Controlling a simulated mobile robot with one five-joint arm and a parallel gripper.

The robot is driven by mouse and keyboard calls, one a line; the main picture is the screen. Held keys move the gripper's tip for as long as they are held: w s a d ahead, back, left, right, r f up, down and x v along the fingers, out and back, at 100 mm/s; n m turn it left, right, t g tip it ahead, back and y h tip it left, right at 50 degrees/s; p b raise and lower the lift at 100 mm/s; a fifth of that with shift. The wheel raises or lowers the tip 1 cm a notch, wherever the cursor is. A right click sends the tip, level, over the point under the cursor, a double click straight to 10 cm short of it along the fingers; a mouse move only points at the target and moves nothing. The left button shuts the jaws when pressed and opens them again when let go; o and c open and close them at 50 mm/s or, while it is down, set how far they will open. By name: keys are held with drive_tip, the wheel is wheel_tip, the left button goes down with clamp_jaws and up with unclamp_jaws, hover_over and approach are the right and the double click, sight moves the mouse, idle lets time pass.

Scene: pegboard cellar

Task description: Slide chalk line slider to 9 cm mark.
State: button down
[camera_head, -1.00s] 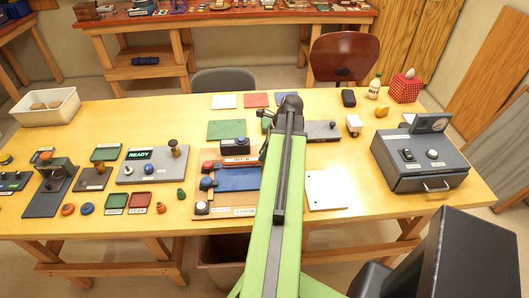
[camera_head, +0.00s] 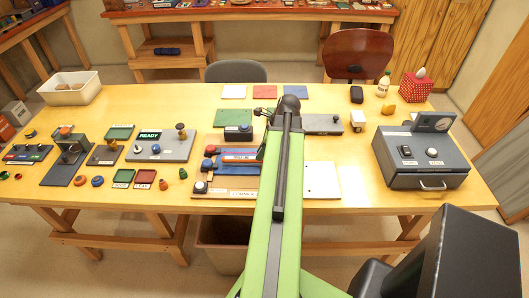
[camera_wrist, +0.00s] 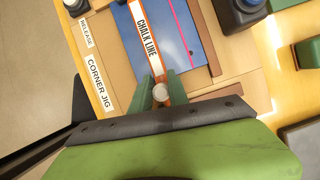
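The chalk line slider (camera_wrist: 146,35) is an orange bar with a white CHALK LINE label, lying across a blue sheet (camera_wrist: 190,45) on the corner jig. It also shows in the head view (camera_head: 240,157). In the wrist view a pale round knob (camera_wrist: 160,92) sits at the bar's near end. The two green fingers of my gripper (camera_wrist: 160,84) stand either side of this knob, very close to it. Whether they press on it I cannot tell. My arm hides the gripper in the head view. No 9 cm mark is readable.
The jig's CORNER JIG label (camera_wrist: 97,86) and RELEASE label (camera_wrist: 85,33) lie left of my fingers. A dark box with a blue top (camera_wrist: 240,12) stands at upper right. A grey box (camera_head: 420,158) is on the table's right; a READY panel (camera_head: 160,145) is on its left.

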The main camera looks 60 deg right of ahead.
drive_tip(key=shift+w, duration=0.2)
drive_tip(key=c, duration=1.6)
unclamp_jaws()
drive_tip(key=shift+s+d, duration=0.15)
drive_tip(key=o, duration=0.3)
drive_tip(key=shift+s+d, duration=0.2)
drive_tip(key=shift+s, duration=0.05)
drive_tip(key=shift+o, duration=0.2)
drive_tip(key=p+v, duration=1.6)
drive_tip(key=v, duration=0.1)
drive_tip(key=shift+r, duration=0.2)
drive_tip(key=shift+a, duration=0.1)
